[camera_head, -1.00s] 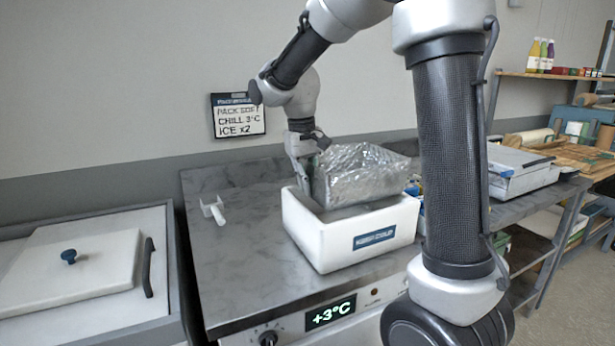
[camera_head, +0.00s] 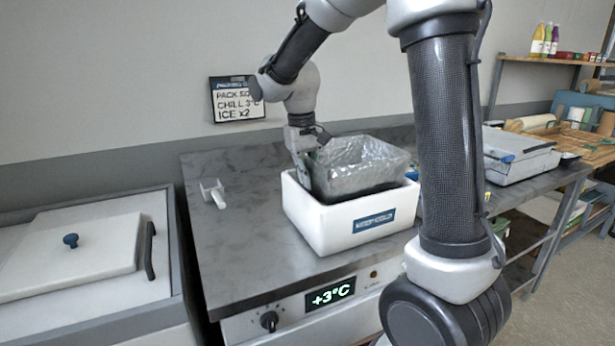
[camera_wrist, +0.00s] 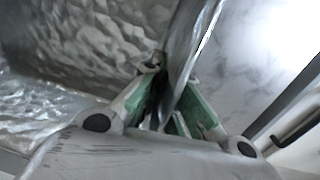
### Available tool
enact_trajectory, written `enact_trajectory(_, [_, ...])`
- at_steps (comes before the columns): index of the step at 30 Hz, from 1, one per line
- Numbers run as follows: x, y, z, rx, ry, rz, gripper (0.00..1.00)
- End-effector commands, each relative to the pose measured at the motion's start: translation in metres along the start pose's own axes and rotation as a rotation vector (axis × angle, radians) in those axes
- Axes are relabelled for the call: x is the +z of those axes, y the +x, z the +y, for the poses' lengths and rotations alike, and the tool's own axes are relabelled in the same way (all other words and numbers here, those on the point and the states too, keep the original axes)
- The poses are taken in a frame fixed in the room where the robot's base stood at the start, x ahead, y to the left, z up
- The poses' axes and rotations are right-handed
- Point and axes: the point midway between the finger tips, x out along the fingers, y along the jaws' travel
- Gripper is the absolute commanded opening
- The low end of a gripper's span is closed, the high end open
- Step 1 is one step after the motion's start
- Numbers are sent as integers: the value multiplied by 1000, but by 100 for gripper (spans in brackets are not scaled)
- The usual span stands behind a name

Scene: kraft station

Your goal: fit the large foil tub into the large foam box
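The large foil tub (camera_head: 358,172) is a crinkled silver open tub. It sits partly down inside the white large foam box (camera_head: 335,232), with its upper part above the box rim. It looks slightly tilted. My gripper (camera_head: 304,172) is at the tub's left side. In the wrist view my gripper (camera_wrist: 168,112) has its green-padded fingers on either side of the tub wall and is shut on it. The tub's inner foil (camera_wrist: 85,45) fills the upper left of that view. The tub's bottom is hidden by the box.
The box stands on a grey counter (camera_head: 245,255) with a +3°C display (camera_head: 330,294) on its front. A white scoop (camera_head: 214,192) lies at the left. A grey appliance (camera_head: 520,160) stands at the right. A lidded chest (camera_head: 80,255) is further left.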

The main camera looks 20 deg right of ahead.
Motion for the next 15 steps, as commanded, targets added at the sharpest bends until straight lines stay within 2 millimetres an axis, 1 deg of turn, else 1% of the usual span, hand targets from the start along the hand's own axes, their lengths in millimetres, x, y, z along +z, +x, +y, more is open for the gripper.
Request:
enact_trajectory(4, [0,3,0,0,0,0,0])
enact_trajectory(15, [0,-2,0,0,0,0,0])
